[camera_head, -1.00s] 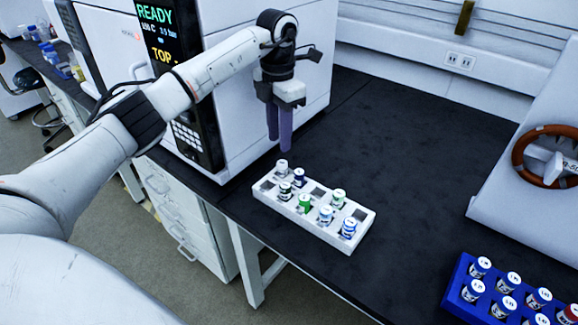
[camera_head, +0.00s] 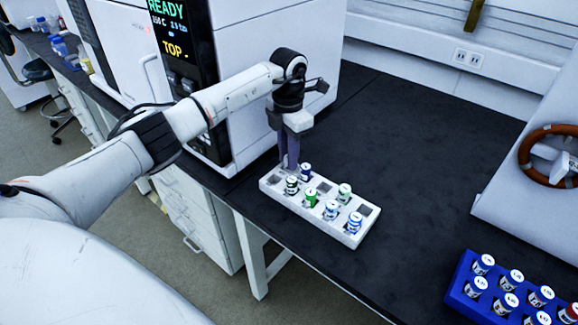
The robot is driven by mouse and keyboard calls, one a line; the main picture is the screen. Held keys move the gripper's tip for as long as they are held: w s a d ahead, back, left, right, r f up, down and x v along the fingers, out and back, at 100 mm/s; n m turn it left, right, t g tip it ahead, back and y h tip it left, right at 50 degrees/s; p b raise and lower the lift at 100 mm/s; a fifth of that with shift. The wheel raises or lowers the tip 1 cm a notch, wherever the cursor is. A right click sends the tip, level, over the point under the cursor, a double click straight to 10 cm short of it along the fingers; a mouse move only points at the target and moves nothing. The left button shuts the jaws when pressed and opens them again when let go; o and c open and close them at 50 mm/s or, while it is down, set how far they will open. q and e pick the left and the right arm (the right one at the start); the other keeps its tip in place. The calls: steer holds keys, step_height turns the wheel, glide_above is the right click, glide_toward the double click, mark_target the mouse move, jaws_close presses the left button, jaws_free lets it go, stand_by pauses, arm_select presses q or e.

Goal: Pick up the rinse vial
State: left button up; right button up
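A white rack (camera_head: 325,228) on the black bench holds several small vials, with caps in white, blue and green. The frame does not show which one is the rinse vial. My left gripper (camera_head: 290,163) points straight down at the rack's far left corner. Its dark purple fingers cover the corner slot, where a white-capped vial stood a second ago. That vial is hidden now, and I cannot tell if the fingers are closed on it. A dark blue-capped vial (camera_head: 305,172) and a dark-banded vial (camera_head: 291,185) stand close by the fingertips. My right gripper is out of view.
A blue rack (camera_head: 461,270) with several vials sits at the lower right. A white instrument with a READY display (camera_head: 170,25) stands behind my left arm. A white panel with a brown ring (camera_head: 535,155) is at the right. The bench behind the white rack is clear.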

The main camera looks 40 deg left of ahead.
arm_select(q)
jaws_close()
steer(key=shift+r, duration=0.1)
